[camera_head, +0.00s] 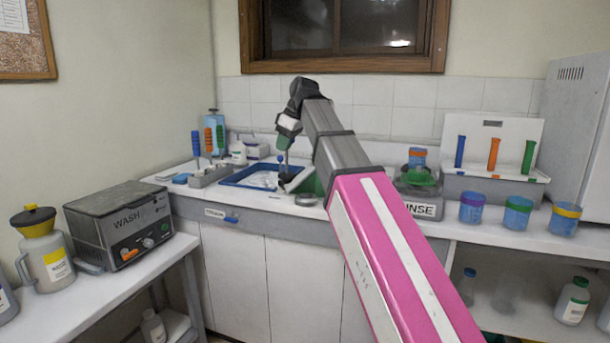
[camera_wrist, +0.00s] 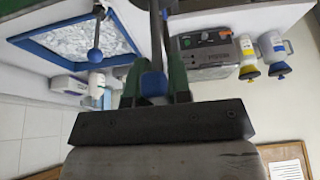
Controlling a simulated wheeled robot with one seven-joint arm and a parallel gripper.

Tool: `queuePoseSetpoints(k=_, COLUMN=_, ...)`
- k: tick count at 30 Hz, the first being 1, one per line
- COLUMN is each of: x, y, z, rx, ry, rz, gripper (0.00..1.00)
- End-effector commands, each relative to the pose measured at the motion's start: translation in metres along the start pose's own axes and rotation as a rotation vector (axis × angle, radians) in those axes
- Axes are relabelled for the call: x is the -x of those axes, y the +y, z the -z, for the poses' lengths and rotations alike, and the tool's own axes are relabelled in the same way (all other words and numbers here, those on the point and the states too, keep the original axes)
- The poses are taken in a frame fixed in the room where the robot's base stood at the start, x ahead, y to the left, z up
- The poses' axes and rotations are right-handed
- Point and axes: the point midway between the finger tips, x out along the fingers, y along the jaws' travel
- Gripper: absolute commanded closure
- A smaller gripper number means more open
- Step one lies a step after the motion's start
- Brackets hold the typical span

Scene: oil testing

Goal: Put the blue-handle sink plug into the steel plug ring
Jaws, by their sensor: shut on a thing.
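My gripper (camera_head: 287,143) is over the sink area at the back counter, pointing down. In the wrist view its green fingers (camera_wrist: 153,88) are shut on the blue handle of the sink plug (camera_wrist: 152,84). A grey stem runs away from that handle, out of the top of the wrist view; its lower end is hidden there. A small grey round piece (camera_head: 306,200), possibly the steel plug ring, lies at the counter's front edge, right of and below my gripper in the head view. Whether it is the ring is too small to tell.
A blue-rimmed tray (camera_head: 237,184) lies just left of my gripper. A thin rod with a blue ball (camera_wrist: 96,55) stands near it. A rack of colored-handled tools (camera_head: 209,176) is farther left. A rinse unit (camera_head: 422,207) and several cups (camera_head: 472,208) stand to the right.

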Motion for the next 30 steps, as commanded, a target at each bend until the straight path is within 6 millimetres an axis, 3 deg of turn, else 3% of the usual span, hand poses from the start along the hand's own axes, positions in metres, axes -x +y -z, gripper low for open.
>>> queuePoseSetpoints(k=6, x=-0.015, y=0.038, z=-0.033, rx=-0.003, ry=0.001, rz=0.0, gripper=1.0)
queuePoseSetpoints(k=12, x=-0.024, y=0.059, z=-0.053, rx=-0.001, ry=0.0, rz=0.0, gripper=1.0)
queuePoseSetpoints(k=17, x=-0.027, y=0.064, z=-0.059, rx=0.0, ry=0.001, rz=-0.001, gripper=1.0)
queuePoseSetpoints(k=26, x=-0.06, y=0.063, z=-0.072, rx=0.0, ry=0.0, rz=0.0, gripper=1.0)
queuePoseSetpoints(k=30, x=-0.064, y=0.064, z=-0.073, rx=0.001, ry=0.001, rz=-0.001, gripper=1.0)
